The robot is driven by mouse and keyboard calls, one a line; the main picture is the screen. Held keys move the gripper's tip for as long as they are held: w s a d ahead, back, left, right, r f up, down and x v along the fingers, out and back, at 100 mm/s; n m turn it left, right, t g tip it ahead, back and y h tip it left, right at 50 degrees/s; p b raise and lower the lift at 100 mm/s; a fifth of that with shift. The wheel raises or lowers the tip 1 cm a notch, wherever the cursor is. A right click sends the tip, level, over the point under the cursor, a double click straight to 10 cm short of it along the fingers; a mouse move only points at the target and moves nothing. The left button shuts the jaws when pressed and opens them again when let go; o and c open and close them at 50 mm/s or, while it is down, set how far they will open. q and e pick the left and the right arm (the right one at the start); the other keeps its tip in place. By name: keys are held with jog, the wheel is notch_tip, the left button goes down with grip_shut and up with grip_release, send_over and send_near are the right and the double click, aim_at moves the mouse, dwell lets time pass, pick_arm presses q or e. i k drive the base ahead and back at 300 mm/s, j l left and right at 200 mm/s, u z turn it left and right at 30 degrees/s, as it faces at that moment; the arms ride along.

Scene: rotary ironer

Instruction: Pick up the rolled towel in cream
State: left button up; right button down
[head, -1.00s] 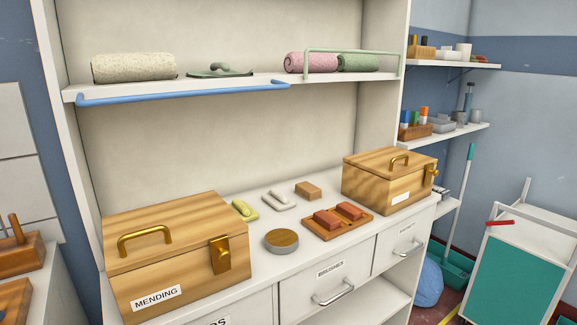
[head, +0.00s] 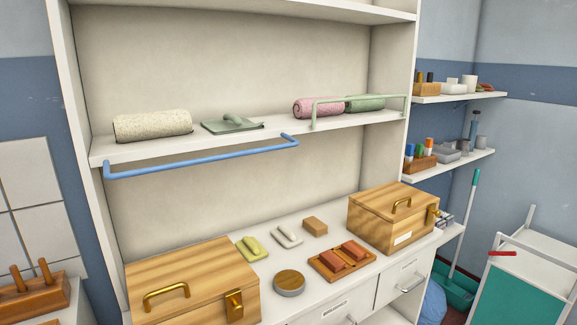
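The cream rolled towel (head: 152,125) lies on its side at the left end of the upper shelf (head: 215,143), speckled and whole in view. A blue rail (head: 205,158) runs along the front of that shelf, below and in front of the towel. A pink rolled towel (head: 318,107) and a green rolled towel (head: 365,103) lie at the right of the same shelf, partly behind a pale green rail (head: 358,99). Neither of my grippers shows in the head view.
Below, the counter bears a wooden box (head: 190,270) at left, another wooden box (head: 393,215) at right, and a brick-coloured pair on a wooden tray (head: 316,265). The space above the cream towel is clear.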

aim_at(154, 125)
jog(key=i+l+u, duration=0.1)
jog(key=u, duration=0.4)
jog(key=i+l+u, duration=0.2)
jog(key=l, duration=0.15)
jog(key=i+l+u, duration=0.15)
jog(key=l, duration=0.15)
jog(key=l+u, duration=0.2)
jog(key=l, duration=0.2)
jog(key=i+l+u, duration=0.15)
jog(key=l, duration=0.2)
